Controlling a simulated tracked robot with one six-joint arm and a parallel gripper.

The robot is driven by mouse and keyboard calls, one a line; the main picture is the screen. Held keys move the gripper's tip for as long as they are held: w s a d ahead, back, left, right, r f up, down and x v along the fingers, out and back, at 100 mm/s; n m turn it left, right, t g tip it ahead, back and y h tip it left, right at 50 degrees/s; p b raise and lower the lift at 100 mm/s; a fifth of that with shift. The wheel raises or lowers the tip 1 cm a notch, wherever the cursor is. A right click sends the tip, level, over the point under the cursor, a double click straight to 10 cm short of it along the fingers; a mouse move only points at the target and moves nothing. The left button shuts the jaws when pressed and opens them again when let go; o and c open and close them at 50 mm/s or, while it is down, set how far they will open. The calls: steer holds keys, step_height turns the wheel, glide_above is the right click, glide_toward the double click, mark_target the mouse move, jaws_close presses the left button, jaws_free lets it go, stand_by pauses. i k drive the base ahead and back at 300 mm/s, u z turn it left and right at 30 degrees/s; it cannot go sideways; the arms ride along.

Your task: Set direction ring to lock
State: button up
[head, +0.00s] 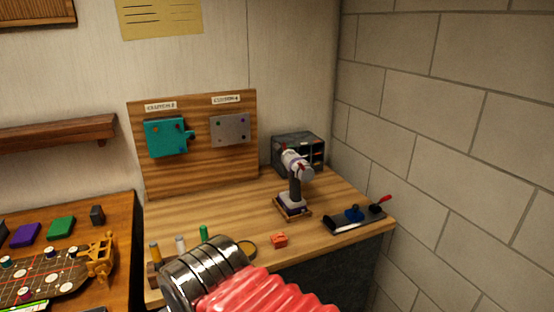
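A drill-like tool (294,185) stands upright on a small wooden base on the workbench, right of centre. Its pale, purple-tinted barrel (297,163) points toward the front right and carries small red marks. A direction ring may be part of this barrel, but it is too small to make out, and its setting cannot be read. My arm, a ribbed metal cylinder with a red bellows, fills the bottom centre in front of the bench. No gripper fingers show.
The workbench (240,215) holds a small orange block (279,240), several upright cylinders and a dark tray (354,218) with a red-handled tool. A dark drawer box (299,152) stands behind the drill. A wooden panel (222,170) and brick wall (450,120) bound the bench.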

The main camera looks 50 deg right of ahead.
mark_target(306, 174)
steer(key=u, duration=1.4)
steer(key=k, duration=1)
steer(key=z, duration=1.65)
steer(key=i, duration=0.1)
